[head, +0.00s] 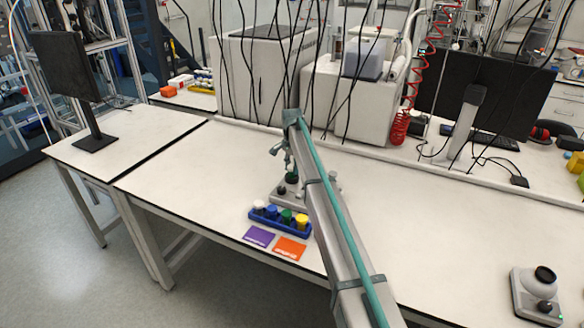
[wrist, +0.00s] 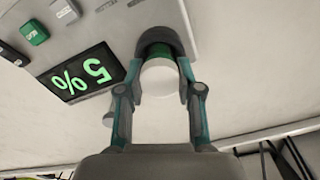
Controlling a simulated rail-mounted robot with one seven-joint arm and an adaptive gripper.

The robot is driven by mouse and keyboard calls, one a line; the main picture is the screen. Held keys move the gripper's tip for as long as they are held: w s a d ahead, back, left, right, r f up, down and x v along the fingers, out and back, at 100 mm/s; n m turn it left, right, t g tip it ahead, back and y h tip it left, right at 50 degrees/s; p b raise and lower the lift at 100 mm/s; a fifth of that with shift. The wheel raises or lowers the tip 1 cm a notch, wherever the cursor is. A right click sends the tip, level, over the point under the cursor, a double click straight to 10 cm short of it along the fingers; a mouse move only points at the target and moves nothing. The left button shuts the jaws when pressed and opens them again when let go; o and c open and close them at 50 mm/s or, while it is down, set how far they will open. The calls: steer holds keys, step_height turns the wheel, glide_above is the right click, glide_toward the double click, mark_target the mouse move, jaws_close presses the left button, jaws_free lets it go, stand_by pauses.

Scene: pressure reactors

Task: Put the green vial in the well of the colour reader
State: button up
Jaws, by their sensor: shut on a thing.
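The green vial (wrist: 159,52) shows in the wrist view as a green band below a pale round top. Its far end meets the dark round collar of the well (wrist: 158,34) on the colour reader (wrist: 205,14); how deep it sits is hidden. My gripper (wrist: 160,72) is shut on the vial, one finger on each side. In the head view my gripper (head: 285,158) is over the reader (head: 283,195), behind the vial rack, and the vial is hard to make out. The reader's display (wrist: 85,75) shows a green "5 %", upside down in the wrist view.
A blue rack (head: 264,219) with white, blue, green and yellow tops stands in front of the reader. A purple card (head: 259,236) and an orange card (head: 289,248) lie before it. Another white device (head: 535,300) stands at front right. The bench left of the rack is clear.

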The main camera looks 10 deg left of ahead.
steer(key=shift+f, duration=0.35)
stand_by(0.6)
steer(key=o, duration=1.2)
steer(key=o, duration=0.5)
steer(key=shift+r, duration=0.2)
steer(key=shift+r+p, duration=1.2)
steer(key=shift+r, duration=2.15)
